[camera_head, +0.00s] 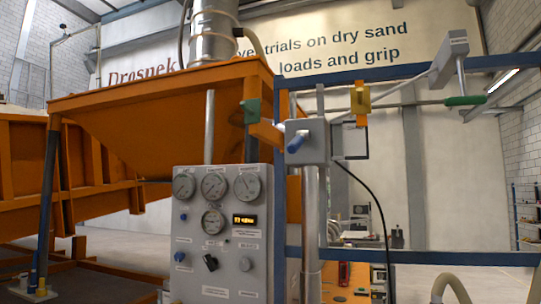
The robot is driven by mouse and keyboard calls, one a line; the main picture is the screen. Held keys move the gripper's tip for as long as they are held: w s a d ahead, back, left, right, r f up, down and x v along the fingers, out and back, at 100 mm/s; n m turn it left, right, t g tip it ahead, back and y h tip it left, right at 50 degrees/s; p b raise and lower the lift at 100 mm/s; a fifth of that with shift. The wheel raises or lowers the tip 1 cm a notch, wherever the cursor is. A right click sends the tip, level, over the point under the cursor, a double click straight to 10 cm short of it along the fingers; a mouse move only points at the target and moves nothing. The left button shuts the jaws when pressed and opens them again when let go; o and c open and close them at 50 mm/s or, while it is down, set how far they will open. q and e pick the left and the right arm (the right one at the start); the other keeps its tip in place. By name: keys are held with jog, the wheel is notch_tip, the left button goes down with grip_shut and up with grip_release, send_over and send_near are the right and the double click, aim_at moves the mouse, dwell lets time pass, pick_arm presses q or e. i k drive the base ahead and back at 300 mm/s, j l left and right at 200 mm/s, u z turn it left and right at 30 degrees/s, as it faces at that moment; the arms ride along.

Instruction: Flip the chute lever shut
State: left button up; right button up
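A thin, nearly level rod with a green grip (465,100) sticks out to the right in front of the blue frame. It looks like the chute lever, though I see no readable label naming it. The rod runs left through a yellow block (360,97) toward a grey box (308,141) with a blue knob (297,142). The orange hopper (170,95) stands to the left. I cannot tell from this view whether the chute is open or shut. Neither of my grippers shows.
A grey gauge panel (217,235) with dials and knobs stands at the lower middle. Blue frame bars (420,257) cross the right side. A grey labelled bracket (449,60) hangs above the green grip. A black cable and a beige hose (452,285) are lower right.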

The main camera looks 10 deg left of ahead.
aim_at(293, 147)
jog(key=i+l+u, duration=0.35)
jog(key=i, duration=0.15)
jog(key=i+l+u, duration=0.35)
jog(key=i, duration=0.1)
